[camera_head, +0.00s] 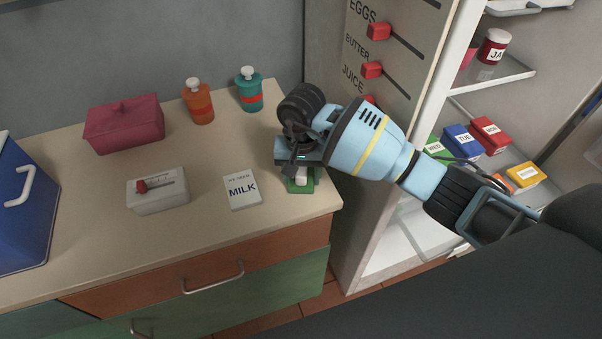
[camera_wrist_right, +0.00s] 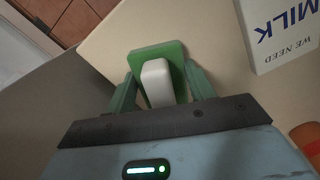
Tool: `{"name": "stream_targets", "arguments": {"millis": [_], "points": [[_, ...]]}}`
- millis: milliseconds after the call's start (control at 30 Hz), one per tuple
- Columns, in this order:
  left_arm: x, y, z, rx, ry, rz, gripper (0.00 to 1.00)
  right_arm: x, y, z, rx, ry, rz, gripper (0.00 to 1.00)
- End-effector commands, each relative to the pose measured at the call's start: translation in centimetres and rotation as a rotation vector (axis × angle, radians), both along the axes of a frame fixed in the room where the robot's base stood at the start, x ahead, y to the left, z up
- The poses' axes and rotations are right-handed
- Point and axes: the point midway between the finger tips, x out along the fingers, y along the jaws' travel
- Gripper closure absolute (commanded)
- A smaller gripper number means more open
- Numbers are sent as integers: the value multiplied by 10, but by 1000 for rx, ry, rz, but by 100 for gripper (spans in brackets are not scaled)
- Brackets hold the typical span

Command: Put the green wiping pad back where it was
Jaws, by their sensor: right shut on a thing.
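The green wiping pad (camera_head: 300,186) has a white block-shaped handle and is at the right end of the counter, near its front corner. In the right wrist view the green pad (camera_wrist_right: 166,55) shows past the white handle. My right gripper (camera_head: 301,174) points down over it. In the wrist view its two fingers (camera_wrist_right: 158,88) stand on either side of the white handle, shut on the pad. Whether the pad touches the counter or is slightly above it is hard to tell. My left gripper is not in view.
A white MILK card (camera_head: 242,190) lies left of the pad. A white box with a red slider (camera_head: 158,192), a maroon lidded box (camera_head: 124,124), orange (camera_head: 198,104) and teal (camera_head: 249,92) bottles, and a blue box (camera_head: 22,215) stand further left. An open fridge (camera_head: 400,225) is at right.

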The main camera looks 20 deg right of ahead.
Motion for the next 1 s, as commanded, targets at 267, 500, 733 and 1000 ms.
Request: {"name": "stream_targets", "arguments": {"millis": [267, 500, 733, 1000], "points": [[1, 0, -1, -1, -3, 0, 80, 0, 0, -4, -1, 1, -1, 36], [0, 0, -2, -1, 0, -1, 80, 0, 0, -4, 0, 0, 0, 24], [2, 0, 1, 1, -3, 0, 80, 1, 0, 6, 0, -3, 0, 24], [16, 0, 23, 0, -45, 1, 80, 2, 0, 51, -2, -10, 0, 24]]}}
